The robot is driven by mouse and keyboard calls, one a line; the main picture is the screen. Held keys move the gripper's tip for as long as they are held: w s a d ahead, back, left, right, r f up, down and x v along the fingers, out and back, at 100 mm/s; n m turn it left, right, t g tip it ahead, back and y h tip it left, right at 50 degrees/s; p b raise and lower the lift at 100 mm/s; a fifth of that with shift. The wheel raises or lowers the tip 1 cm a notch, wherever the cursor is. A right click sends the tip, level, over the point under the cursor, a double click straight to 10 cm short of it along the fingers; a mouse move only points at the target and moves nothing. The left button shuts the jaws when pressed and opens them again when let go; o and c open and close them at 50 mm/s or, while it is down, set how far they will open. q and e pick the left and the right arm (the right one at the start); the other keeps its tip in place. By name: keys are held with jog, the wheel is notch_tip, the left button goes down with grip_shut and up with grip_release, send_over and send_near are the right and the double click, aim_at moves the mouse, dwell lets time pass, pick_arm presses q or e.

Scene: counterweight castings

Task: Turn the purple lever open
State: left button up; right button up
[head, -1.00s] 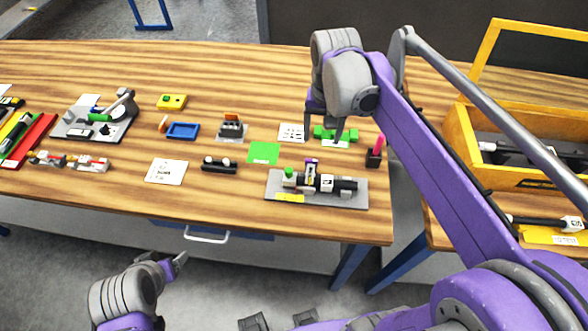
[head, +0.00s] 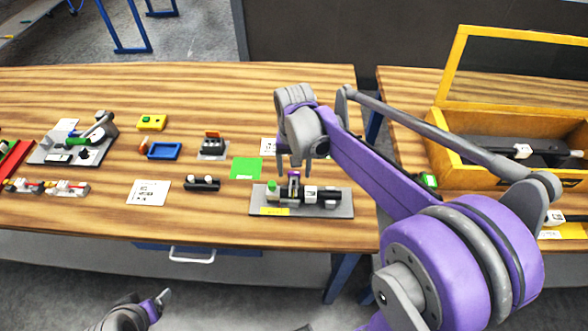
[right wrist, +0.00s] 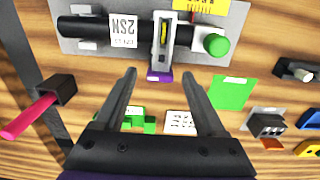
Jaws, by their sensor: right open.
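The lever has a purple tip (right wrist: 159,76) and a white arm (right wrist: 164,45). It stands on a black cylinder with white labels (right wrist: 123,30), fixed to a grey plate (head: 336,208) at the table's front right. My right gripper (head: 293,171) is open above this plate. In the right wrist view, the fingertips of my right gripper (right wrist: 159,85) lie on either side of the purple tip, with no contact visible. In the head view the gripper partly hides the lever. My left gripper (head: 160,299) is low at the bottom edge, clear of the table; its opening is unclear.
A green knob (right wrist: 215,44) stands on the same plate beside the lever. A green square (head: 246,168) lies behind the plate. A dark block with a pink bar (right wrist: 40,110) is nearby. A yellow crate (head: 455,140) stands on the right table.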

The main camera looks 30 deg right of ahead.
jog(key=shift+f, duration=0.15)
grip_shut()
dwell(0.4)
